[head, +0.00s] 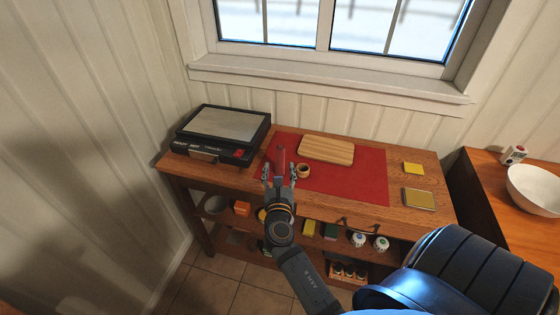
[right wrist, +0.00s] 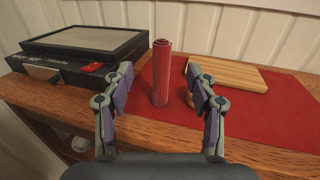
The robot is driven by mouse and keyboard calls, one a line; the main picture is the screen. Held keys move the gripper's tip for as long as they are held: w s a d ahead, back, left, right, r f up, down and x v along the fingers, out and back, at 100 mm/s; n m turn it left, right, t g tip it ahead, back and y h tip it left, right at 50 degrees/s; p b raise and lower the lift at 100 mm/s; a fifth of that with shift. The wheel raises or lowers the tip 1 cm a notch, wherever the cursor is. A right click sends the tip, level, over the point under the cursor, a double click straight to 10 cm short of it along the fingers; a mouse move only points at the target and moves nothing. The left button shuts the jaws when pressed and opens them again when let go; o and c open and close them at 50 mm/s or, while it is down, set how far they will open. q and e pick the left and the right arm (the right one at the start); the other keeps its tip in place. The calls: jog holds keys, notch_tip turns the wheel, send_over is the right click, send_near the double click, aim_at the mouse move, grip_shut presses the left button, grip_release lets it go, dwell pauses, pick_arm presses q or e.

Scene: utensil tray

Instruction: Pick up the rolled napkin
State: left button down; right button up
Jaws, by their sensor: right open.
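The rolled napkin (head: 281,156) is a slim red roll standing upright on the wooden table, near the left part of the red mat. In the right wrist view the rolled napkin (right wrist: 161,75) stands between the two fingers, with visible gaps on both sides. My right gripper (head: 279,172) is open and points at it from the near side; in the right wrist view its fingers (right wrist: 160,74) are spread and hold nothing. My left gripper is not in view.
A wooden napkin ring (head: 303,171) sits right of the napkin. A wooden board (head: 326,149) lies on the red mat (head: 350,183). A black appliance with a grey top (head: 221,124) stands at the left. Yellow items (head: 419,198) lie at the right. A lower shelf holds jars and boxes.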

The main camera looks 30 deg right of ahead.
aim_at(280, 153)
jog(key=p+x, duration=0.1)
jog(key=x, duration=0.4)
jog(key=shift+s, duration=0.1)
jog(key=shift+w+d, duration=0.2)
jog(key=shift+w, duration=0.1)
jog(key=p+x, duration=0.1)
jog(key=x, duration=0.3)
jog(key=shift+d+f, duration=0.1)
jog(key=shift+w+d+f, duration=0.15)
jog(key=shift+w, duration=0.05)
jog(key=shift+s, duration=0.15)
jog(key=shift+c, duration=1)
grip_shut()
